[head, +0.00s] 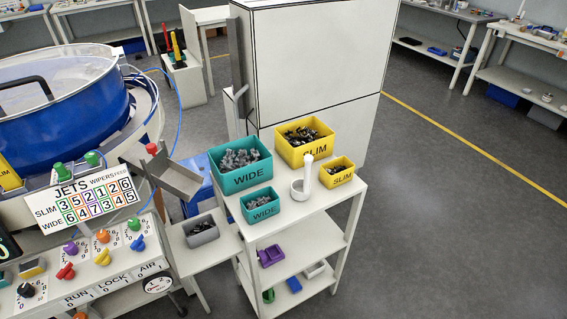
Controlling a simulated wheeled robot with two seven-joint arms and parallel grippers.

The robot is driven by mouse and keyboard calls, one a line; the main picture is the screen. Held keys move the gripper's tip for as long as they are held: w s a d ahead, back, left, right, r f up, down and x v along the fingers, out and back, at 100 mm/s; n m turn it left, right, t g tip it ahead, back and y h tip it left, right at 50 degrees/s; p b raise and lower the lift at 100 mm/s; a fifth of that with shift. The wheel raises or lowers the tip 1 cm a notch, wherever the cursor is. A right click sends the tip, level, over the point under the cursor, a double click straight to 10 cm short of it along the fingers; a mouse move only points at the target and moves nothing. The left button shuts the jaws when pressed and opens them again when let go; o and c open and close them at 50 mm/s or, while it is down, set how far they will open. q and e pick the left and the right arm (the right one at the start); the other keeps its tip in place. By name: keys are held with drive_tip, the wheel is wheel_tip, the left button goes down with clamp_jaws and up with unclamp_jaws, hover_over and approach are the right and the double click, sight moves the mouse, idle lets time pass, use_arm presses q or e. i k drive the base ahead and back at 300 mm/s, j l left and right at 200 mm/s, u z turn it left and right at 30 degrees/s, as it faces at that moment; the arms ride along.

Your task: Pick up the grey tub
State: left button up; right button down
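The grey tub (201,232) sits on a low light-coloured stand (214,262), to the left of the white shelf cart. It is a small open box with dark pieces inside. It stands below the end of a grey metal chute (173,180). Nothing is seen touching it from above. Neither of my grippers shows in the head view.
The white cart (312,232) carries teal WIDE bins (241,165), yellow SLIM bins (305,141) and a white cup-like holder (298,189). A control panel (100,262) with knobs and a blue bowl feeder (60,100) stand left. Floor at right is clear.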

sight(197, 232)
drive_tip(key=i+l, duration=0.1)
drive_tip(key=l, duration=0.15)
drive_tip(key=i+l, duration=0.1)
drive_tip(key=l, duration=0.15)
drive_tip(key=u, duration=1.05)
